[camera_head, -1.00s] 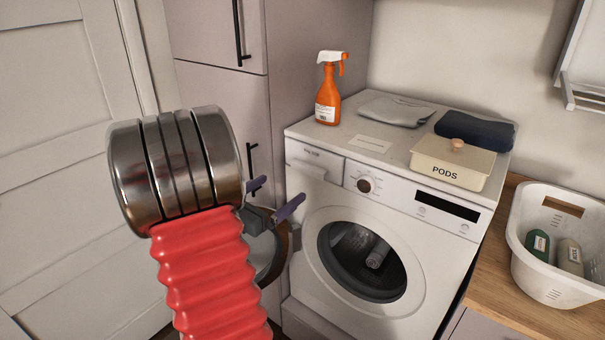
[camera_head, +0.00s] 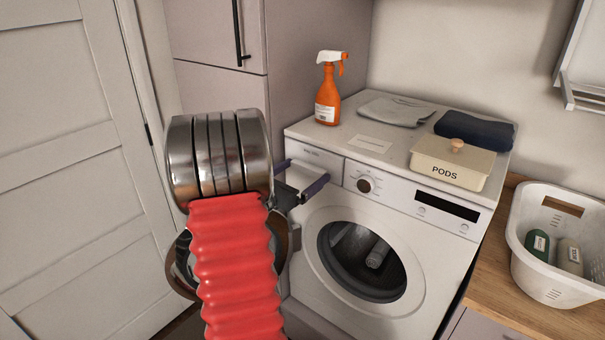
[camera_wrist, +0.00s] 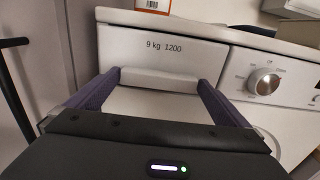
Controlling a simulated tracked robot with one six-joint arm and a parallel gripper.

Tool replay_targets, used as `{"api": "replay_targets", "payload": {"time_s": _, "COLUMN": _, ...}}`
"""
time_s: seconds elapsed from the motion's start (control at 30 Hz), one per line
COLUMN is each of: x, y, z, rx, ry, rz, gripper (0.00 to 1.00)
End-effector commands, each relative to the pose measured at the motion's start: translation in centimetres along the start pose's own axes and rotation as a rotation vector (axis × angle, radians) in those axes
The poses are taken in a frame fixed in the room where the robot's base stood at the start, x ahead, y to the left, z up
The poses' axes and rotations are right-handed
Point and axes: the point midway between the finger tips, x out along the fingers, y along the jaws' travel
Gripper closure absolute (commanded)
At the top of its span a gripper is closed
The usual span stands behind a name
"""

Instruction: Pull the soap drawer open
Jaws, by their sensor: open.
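The soap drawer (camera_head: 318,155) is at the upper left of the white washing machine's (camera_head: 300,228) front. Its front, marked "9 kg 1200", shows in the wrist view (camera_wrist: 125,48) and looks closed. A pale bar handle (camera_wrist: 158,77) sticks out at its lower edge. My gripper (camera_head: 304,174) is at the drawer, its two purple fingers apart. In the wrist view my gripper (camera_wrist: 158,82) has one finger at each end of the handle, with the handle between the tips. I cannot tell whether either finger touches it.
An orange spray bottle (camera_head: 328,95), folded cloths (camera_head: 395,109) and a PODS box (camera_head: 452,163) stand on the machine's top. The dial (camera_head: 366,184) is right of the drawer. A tall cabinet (camera_head: 222,90) is close on the left. A white basket (camera_head: 548,275) sits on the right counter.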

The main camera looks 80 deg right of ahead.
Motion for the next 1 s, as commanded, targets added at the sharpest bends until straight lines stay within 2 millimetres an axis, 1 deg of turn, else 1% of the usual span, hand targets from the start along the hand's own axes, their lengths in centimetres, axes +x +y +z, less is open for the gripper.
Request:
{"api": "replay_targets", "payload": {"time_s": 0.17, "x": -0.03, "y": 0.03, "z": 0.00, "rx": 0.000, "ry": 0.000, "rz": 0.000, "gripper": 0.00}}
{"api": "replay_targets", "payload": {"time_s": 0.83, "x": -0.08, "y": -0.01, "z": 0.00, "rx": 0.001, "ry": 0.000, "rz": -0.001, "gripper": 0.46}}
{"api": "replay_targets", "payload": {"time_s": 0.87, "x": 0.29, "y": 0.11, "z": -0.02, "rx": 0.001, "ry": 0.000, "rz": -0.002, "gripper": 0.46}}
{"api": "replay_targets", "payload": {"time_s": 1.0, "x": -0.07, "y": -0.01, "z": 0.00, "rx": 0.001, "ry": 0.000, "rz": -0.001, "gripper": 0.47}}
